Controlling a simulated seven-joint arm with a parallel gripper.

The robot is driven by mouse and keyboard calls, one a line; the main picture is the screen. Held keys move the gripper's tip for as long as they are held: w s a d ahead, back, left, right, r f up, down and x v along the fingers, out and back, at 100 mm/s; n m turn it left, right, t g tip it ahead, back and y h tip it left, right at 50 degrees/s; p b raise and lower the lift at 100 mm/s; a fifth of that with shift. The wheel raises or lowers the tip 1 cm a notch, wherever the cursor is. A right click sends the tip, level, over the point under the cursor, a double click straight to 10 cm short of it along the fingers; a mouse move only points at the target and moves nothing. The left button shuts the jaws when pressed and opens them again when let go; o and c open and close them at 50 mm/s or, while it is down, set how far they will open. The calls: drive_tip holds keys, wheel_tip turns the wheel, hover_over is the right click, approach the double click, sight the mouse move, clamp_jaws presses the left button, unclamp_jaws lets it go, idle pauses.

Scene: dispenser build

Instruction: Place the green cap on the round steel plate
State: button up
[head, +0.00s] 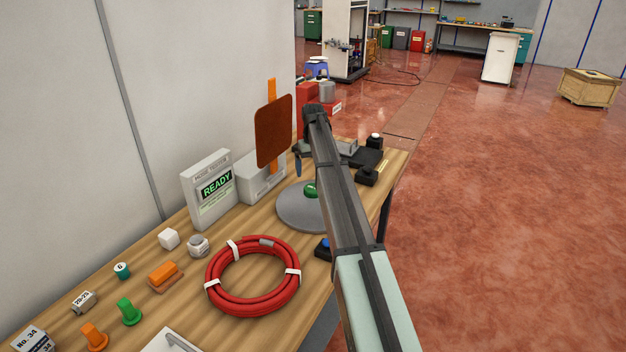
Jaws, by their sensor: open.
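A small rounded green piece (310,189), which looks like the green cap, rests on the round steel plate (290,213), near the plate's right part. My arm link covers the plate's right edge and may hide part of the cap. My gripper (307,166) is above the cap, mostly hidden behind my own arm. One dark finger shows to the left of the arm. It is open, and a gap seems to show between it and the cap. A second green piece (129,312), upright with a wide base, stands at the front left of the bench.
A red hose coil (253,277) lies in front of the plate. A READY box (209,190) and a brown paddle on an orange post (273,132) stand behind it. Black blocks (367,175) lie to the right. Small orange, white and teal parts fill the left.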

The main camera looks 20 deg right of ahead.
drive_tip(key=shift+r, duration=2.15)
